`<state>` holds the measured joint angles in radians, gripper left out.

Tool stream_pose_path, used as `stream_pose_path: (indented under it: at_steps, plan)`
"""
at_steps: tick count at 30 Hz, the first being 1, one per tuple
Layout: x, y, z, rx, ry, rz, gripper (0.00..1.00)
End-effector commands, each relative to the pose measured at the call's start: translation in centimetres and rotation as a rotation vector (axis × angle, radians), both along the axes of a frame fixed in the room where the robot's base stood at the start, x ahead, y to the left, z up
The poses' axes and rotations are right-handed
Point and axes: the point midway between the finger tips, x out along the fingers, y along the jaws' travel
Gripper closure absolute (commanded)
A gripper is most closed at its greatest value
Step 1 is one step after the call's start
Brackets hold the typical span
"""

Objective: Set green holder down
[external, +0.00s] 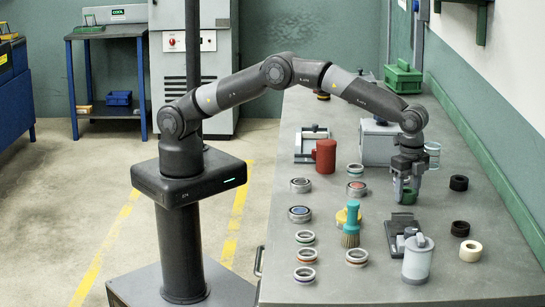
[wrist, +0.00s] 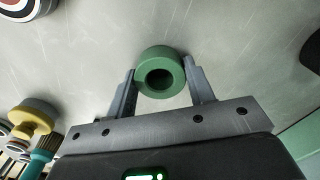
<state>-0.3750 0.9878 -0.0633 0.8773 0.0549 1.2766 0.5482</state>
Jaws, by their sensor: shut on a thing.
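The green holder is a thick green ring with a dark hole; it shows between my fingers in the wrist view (wrist: 160,57) and low over the grey bench in the external view (external: 409,195). My gripper (external: 405,190) points down at the right-middle of the bench. In the wrist view my gripper (wrist: 161,76) has one finger on each side of the ring and is shut on it. The ring's hole faces the wrist camera. I cannot tell whether its underside touches the bench.
The grey bench (external: 330,212) holds several metal rings (external: 300,185) to the left. A teal brush (external: 351,222) and yellow piece (external: 342,216) stand front-left of my gripper. Black rings (external: 459,183) lie right. A black-and-grey device (external: 402,228) and grey canister (external: 417,262) stand in front.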

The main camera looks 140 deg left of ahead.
Motion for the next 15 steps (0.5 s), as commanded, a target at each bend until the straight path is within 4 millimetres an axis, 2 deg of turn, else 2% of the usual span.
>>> stream_pose_path:
  at_steps: [1, 2, 3, 9, 15]
  plan:
    - [-0.01, -0.01, -0.20, -0.001, 0.001, 0.000, 0.75]
    - [-0.01, -0.01, -0.19, 0.000, 0.001, 0.000, 0.50]
    - [-0.01, -0.01, -0.18, 0.000, 0.001, 0.000, 0.47]
    - [-0.01, -0.01, -0.17, 0.000, 0.001, 0.000, 0.30]
    - [0.00, -0.01, -0.16, 0.000, 0.001, 0.000, 0.30]
